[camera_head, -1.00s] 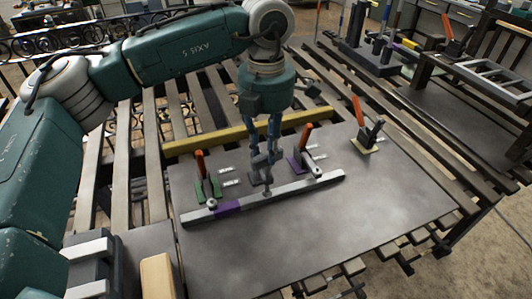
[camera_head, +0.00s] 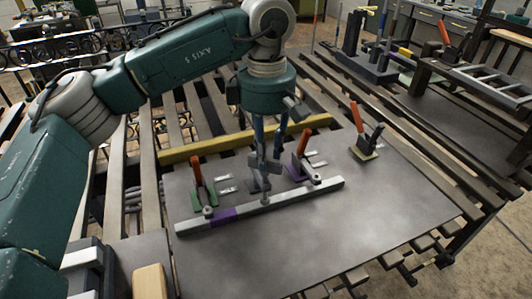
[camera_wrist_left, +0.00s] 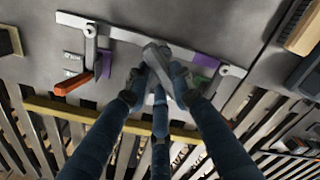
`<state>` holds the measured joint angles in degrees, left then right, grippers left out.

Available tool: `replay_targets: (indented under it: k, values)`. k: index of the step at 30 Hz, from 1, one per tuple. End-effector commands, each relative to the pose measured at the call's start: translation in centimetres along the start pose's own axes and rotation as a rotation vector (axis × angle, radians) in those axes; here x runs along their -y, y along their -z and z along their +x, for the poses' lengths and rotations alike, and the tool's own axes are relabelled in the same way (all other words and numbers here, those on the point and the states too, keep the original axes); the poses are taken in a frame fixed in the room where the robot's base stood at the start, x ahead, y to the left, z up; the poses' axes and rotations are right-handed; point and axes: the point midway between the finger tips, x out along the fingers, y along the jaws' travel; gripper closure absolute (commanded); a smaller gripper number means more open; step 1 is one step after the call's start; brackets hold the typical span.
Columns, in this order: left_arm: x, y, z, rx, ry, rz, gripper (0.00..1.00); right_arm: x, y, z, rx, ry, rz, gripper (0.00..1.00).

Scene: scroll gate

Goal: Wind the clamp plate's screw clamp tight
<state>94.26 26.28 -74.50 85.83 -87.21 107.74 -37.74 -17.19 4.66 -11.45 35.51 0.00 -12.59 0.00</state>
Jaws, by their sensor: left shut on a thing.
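The clamp plate (camera_head: 330,225) is a flat grey plate on the slatted bench. A long grey bar (camera_head: 285,196) with a purple band lies across it. The screw clamp (camera_head: 264,184) stands at the middle of the bar, its foot at the bar; my gripper partly hides it. My left gripper (camera_head: 265,163) points down over it, shut on its grey top piece. In the left wrist view this grey handle (camera_wrist_left: 156,58) sits between the dark fingertips. Whether the screw presses firmly on the bar cannot be told. My right gripper is not in view.
Orange-handled clamps stand beside the screw clamp, one with a green base (camera_head: 201,185) and one with a purple base (camera_head: 301,155). Another orange-handled clamp (camera_head: 363,130) stands at the plate's far right. A yellow bar (camera_head: 240,141) lies behind. The plate's front is clear.

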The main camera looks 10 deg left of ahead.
Motion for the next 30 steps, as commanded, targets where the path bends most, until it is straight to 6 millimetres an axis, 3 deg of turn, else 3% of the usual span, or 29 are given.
replay_targets:
  k: [15,30]
  values:
    - [-0.26,-0.11,-0.58,-0.001,-0.015,0.446,1.00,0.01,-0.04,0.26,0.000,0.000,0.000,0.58]
    - [-0.25,-0.20,-0.65,-0.003,-0.017,0.646,1.00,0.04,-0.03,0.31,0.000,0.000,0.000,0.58]
